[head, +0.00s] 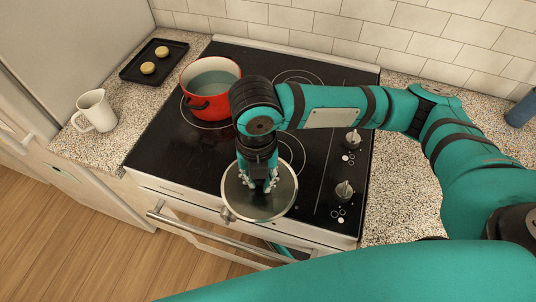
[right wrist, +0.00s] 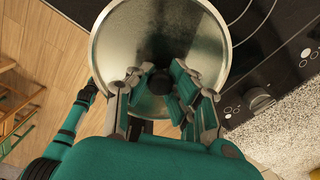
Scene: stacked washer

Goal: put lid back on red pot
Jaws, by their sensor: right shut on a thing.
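The red pot (head: 199,104) stands uncovered on the back left of the black cooktop, with pale liquid inside. My right gripper (head: 259,185) points down and is shut on the dark knob of the round silvery lid (head: 285,202). The lid is over the front edge of the stove, to the right of the pot and nearer to me. In the right wrist view the fingers (right wrist: 160,88) close around the knob at the middle of the lid (right wrist: 205,50). I cannot tell whether the lid touches the stove.
A black tray (head: 170,52) with two round buns and a white mug (head: 97,111) are on the left counter. Stove knobs (head: 344,190) are at the cooktop's right. The oven handle (head: 200,235) runs along the front. A blue object (head: 522,110) stands far right.

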